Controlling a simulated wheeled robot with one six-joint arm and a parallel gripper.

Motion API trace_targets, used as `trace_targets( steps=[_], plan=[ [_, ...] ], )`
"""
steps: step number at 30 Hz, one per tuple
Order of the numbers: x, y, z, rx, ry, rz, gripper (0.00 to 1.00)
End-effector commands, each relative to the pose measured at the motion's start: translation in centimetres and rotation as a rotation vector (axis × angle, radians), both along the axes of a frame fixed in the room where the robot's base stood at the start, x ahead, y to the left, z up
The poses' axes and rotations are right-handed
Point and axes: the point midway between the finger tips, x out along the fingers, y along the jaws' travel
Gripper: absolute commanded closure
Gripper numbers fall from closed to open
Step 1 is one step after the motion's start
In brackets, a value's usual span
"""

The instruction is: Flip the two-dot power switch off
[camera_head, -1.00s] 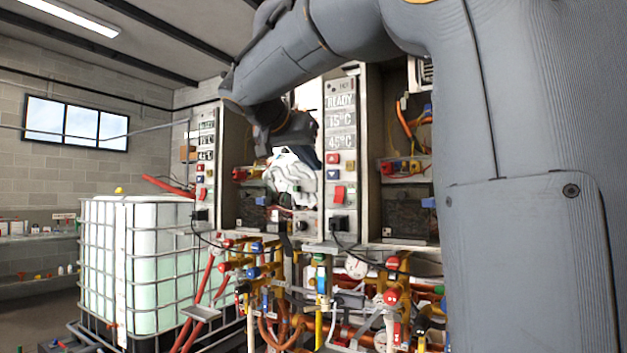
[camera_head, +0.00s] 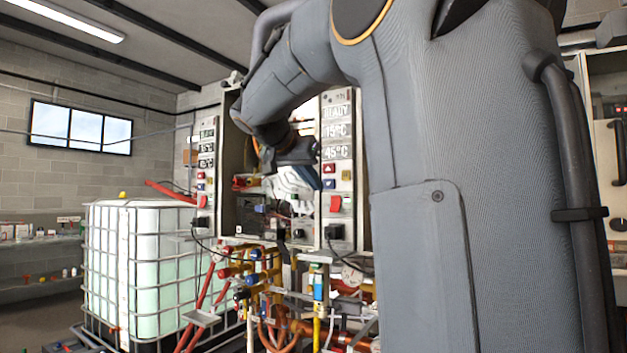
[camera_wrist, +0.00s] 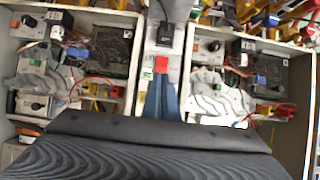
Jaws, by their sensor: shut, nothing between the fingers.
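A red rocker switch (camera_head: 336,203) is on the narrow heater panel with displays reading READY, 15°C and 45°C. A red switch (camera_wrist: 161,65) also shows in the wrist view, just beyond my fingertips. My gripper (camera_wrist: 160,84) has its blue fingers together and empty, pointing at that switch; I cannot tell whether they touch it. In the head view my gripper (camera_head: 314,177) is beside the panel, left of and above its switch. Another red switch (camera_head: 203,201) is on the panel farther left. Dot marks are too small to read.
Open heater cabinets with wiring (camera_wrist: 95,60) flank the panel. A black plug (camera_head: 334,232) with a cable is below the switch. Pipes and valves (camera_head: 270,285) crowd underneath. A caged white tank (camera_head: 140,260) stands at the left.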

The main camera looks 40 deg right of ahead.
Motion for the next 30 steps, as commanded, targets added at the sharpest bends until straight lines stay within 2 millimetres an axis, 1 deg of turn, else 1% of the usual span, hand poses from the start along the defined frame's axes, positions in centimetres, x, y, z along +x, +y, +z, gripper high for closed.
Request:
trace_targets(
  steps=[1, 9, 15, 21, 30],
  plan=[
    [0.3, -0.9, -0.5, 0.001, 0.005, -0.003, 1.00],
    [2.0, -5.2, -3.1, 0.001, 0.003, -0.003, 1.00],
    [3.0, -7.5, -4.6, 0.002, 0.003, -0.002, 1.00],
    [3.5, -8.5, -5.3, 0.001, 0.001, -0.001, 1.00],
    [3.6, -8.6, -5.5, 0.001, 0.000, 0.000, 1.00]
  ],
)
